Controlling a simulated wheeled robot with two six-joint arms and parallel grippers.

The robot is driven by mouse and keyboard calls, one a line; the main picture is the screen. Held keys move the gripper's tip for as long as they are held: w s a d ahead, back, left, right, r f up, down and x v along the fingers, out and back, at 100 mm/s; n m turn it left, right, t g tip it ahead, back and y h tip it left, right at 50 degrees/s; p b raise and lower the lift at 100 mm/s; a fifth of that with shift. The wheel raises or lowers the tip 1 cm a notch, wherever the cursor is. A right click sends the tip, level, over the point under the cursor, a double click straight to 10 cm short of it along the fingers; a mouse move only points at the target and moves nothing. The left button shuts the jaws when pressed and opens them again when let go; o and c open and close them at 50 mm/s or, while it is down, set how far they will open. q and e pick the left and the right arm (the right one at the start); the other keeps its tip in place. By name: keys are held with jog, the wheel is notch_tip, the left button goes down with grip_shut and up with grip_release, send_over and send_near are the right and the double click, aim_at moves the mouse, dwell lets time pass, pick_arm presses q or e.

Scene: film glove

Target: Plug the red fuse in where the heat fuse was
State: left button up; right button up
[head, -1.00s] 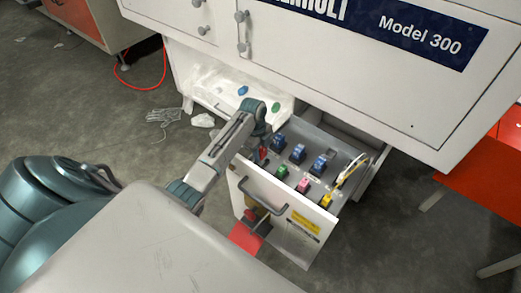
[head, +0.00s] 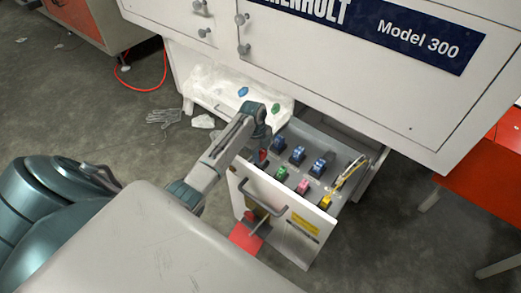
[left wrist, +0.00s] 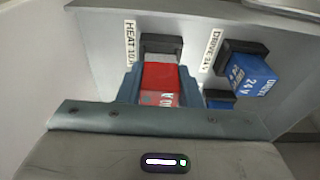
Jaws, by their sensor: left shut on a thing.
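My left gripper (left wrist: 160,88) is shut on the red fuse (left wrist: 160,76), with one finger on each side of it. In the left wrist view the fuse is directly in front of the black socket (left wrist: 162,44) beside the HEAT label (left wrist: 131,42). I cannot tell whether the fuse is seated in it or just short of it. In the head view the gripper (head: 260,152) reaches over the left side of the open fuse drawer (head: 284,225), and a little of the red fuse shows there, mostly hidden by the arm. My right gripper is not in view.
A blue DRIVE fuse (left wrist: 249,75) is close to the right of the held fuse. More blue, green (head: 282,173), pink (head: 303,186) and yellow (head: 325,202) fuses fill the drawer. The white cabinet (head: 300,60) overhangs behind. Yellow wires (head: 350,170) are at the drawer's right.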

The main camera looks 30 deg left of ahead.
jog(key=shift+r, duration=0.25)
pick_arm(q)
jog(key=shift+f+b, duration=0.35)
jog(key=shift+f, duration=0.85)
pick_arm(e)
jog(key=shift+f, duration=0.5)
pick_arm(q)
jog(key=o, duration=1.1)
jog(key=shift+o, duration=0.2)
notch_tip(320, 180, up, 11)
jog(key=a+p, duration=0.1)
jog(key=shift+a+f, duration=0.15)
jog(key=shift+a, duration=0.2)
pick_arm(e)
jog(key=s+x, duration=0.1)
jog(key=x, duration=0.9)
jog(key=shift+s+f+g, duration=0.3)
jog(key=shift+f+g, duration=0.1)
pick_arm(q)
jog(key=shift+w, duration=0.1)
